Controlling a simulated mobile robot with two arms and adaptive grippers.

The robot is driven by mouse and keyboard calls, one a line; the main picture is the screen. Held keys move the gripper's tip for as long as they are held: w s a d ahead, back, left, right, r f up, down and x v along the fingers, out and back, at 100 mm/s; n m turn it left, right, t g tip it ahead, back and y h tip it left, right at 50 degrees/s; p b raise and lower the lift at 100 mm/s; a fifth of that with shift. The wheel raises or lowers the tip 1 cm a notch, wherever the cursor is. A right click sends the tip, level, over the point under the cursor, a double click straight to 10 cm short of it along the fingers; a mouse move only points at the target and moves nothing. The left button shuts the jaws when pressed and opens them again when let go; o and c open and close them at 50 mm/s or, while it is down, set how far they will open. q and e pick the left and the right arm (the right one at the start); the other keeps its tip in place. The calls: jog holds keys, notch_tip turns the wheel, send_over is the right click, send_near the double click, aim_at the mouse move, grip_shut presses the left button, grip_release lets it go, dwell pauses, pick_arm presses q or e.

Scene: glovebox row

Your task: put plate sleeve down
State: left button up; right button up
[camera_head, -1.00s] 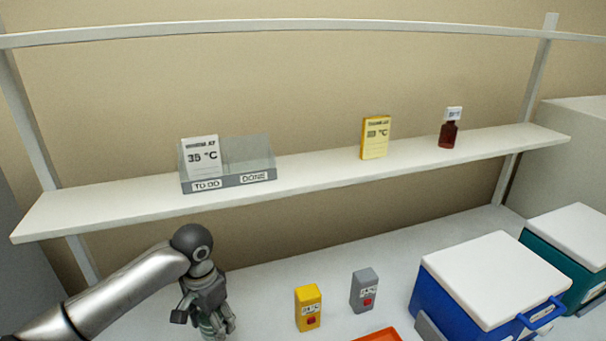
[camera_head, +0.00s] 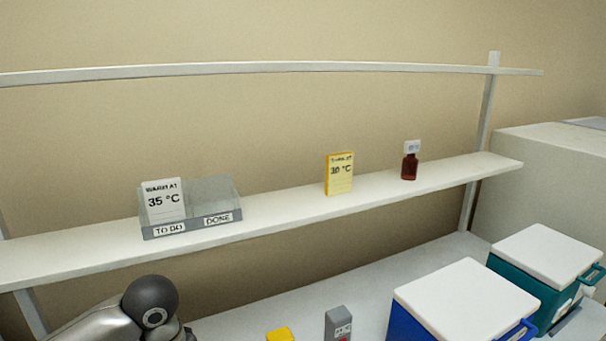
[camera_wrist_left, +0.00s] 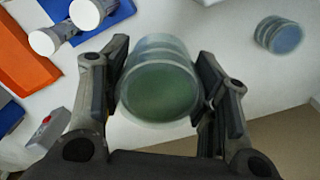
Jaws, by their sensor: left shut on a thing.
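The plate sleeve (camera_wrist_left: 158,85), a short stack of clear round dishes with a greenish face, is in the left wrist view between the fingers of my left gripper (camera_wrist_left: 160,95). The gripper is shut on it, with a finger against each side. The white work surface (camera_wrist_left: 220,20) lies beyond it; I cannot tell whether the sleeve touches it. In the head view only part of my left arm shows at the bottom left, and the gripper and sleeve are out of frame. My right gripper is not in view.
Another dish stack (camera_wrist_left: 278,35) stands apart on the surface. An orange tray (camera_wrist_left: 22,55), white-capped items (camera_wrist_left: 85,14) and a grey box (camera_wrist_left: 48,130) lie left. A shelf (camera_head: 280,212) holds a card holder (camera_head: 192,228), yellow card (camera_head: 339,174) and brown bottle (camera_head: 409,167). Blue (camera_head: 466,300) and teal (camera_head: 547,250) boxes stand right.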

pick_arm(q)
jog(key=s+d+f+n+b, duration=0.1)
jog(key=s+f+n+b, duration=0.1)
jog(key=s, duration=0.5)
jog(key=shift+d+b, duration=0.25)
jog(key=shift+b, duration=0.45)
jog(key=shift+s+d+f, duration=0.1)
jog(key=shift+d, duration=0.05)
